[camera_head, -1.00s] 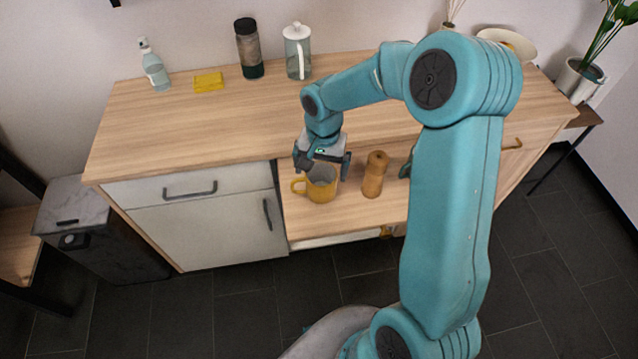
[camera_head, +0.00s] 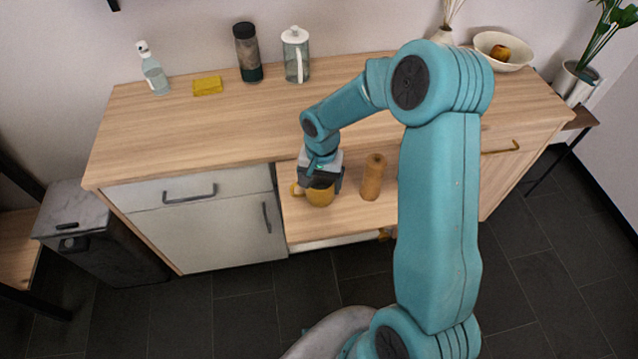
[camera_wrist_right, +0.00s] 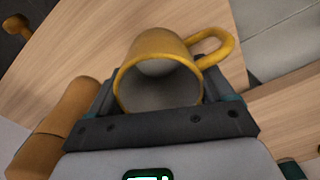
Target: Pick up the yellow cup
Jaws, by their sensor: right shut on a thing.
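The yellow cup (camera_head: 320,196) stands upright on the pulled-out wooden shelf, its handle to the left in the head view. My right gripper (camera_head: 320,180) comes down over it from above and is shut on it. In the right wrist view the cup (camera_wrist_right: 160,50) sits between the two fingers of the gripper (camera_wrist_right: 165,105), its grey inside facing the camera and its handle at upper right. The gripper hides much of the rim in the head view. My left gripper is not in view.
A wooden pepper mill (camera_head: 373,177) stands just right of the cup. On the counter (camera_head: 200,130) behind are a spray bottle (camera_head: 154,75), a yellow sponge (camera_head: 208,86), a dark bottle (camera_head: 247,55) and a glass jug (camera_head: 296,58). The counter's middle is clear.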

